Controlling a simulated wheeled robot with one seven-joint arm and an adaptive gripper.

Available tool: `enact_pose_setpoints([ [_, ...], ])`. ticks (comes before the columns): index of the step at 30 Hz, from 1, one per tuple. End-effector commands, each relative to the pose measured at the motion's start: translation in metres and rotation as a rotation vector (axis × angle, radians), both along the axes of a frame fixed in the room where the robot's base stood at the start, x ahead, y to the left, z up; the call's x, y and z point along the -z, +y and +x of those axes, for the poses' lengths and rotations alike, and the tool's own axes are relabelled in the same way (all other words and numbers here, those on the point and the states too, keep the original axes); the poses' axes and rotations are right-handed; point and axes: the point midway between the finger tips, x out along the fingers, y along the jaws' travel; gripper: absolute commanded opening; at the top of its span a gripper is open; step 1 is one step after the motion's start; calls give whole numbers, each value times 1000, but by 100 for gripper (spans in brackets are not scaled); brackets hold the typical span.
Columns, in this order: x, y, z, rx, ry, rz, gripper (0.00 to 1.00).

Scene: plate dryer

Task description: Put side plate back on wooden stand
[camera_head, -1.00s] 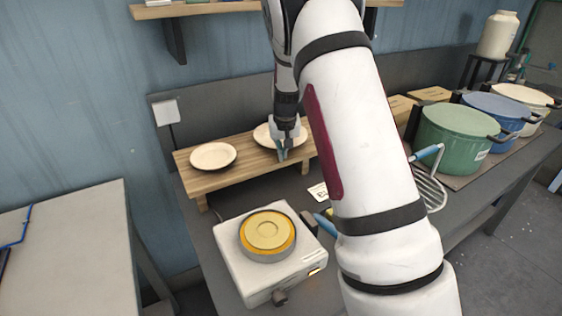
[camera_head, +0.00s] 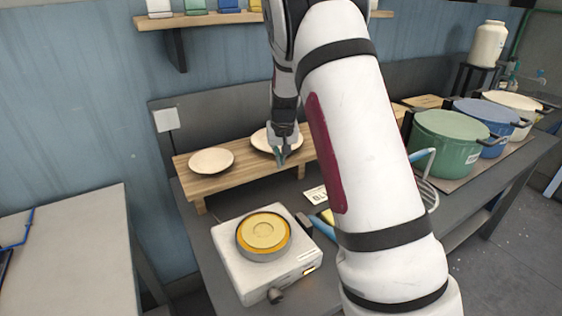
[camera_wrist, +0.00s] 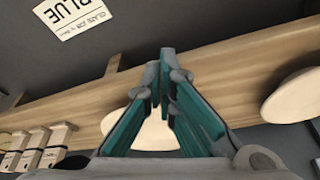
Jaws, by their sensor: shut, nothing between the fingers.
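A wooden stand (camera_head: 232,172) is a low raised board at the back of the dark table. Two pale plates lie flat on it: the left plate (camera_head: 211,161) in full view, and the right plate (camera_head: 263,138) partly hidden by my gripper. My gripper (camera_head: 280,161) points down in front of the right plate, near the stand's front edge. Its teal fingers are shut and empty. In the wrist view, the fingers (camera_wrist: 165,62) cross over the stand (camera_wrist: 235,65), with one plate (camera_wrist: 153,136) behind them and the other plate (camera_wrist: 297,97) at the right.
A white heater (camera_head: 229,262) with a round yellow top stands in front of the stand. A printed card (camera_head: 315,195) lies right of it. Green (camera_head: 448,145), blue (camera_head: 487,118) and cream pots stand at right. A wall shelf (camera_head: 195,20) hangs above. My arm hides part of the table.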

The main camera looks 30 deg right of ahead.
Motion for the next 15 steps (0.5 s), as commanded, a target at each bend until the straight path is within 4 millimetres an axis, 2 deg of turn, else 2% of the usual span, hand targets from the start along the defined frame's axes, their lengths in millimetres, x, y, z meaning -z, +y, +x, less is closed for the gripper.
enact_pose_setpoints([
  [15,-73,9,-21,-2,2,0,0],
])
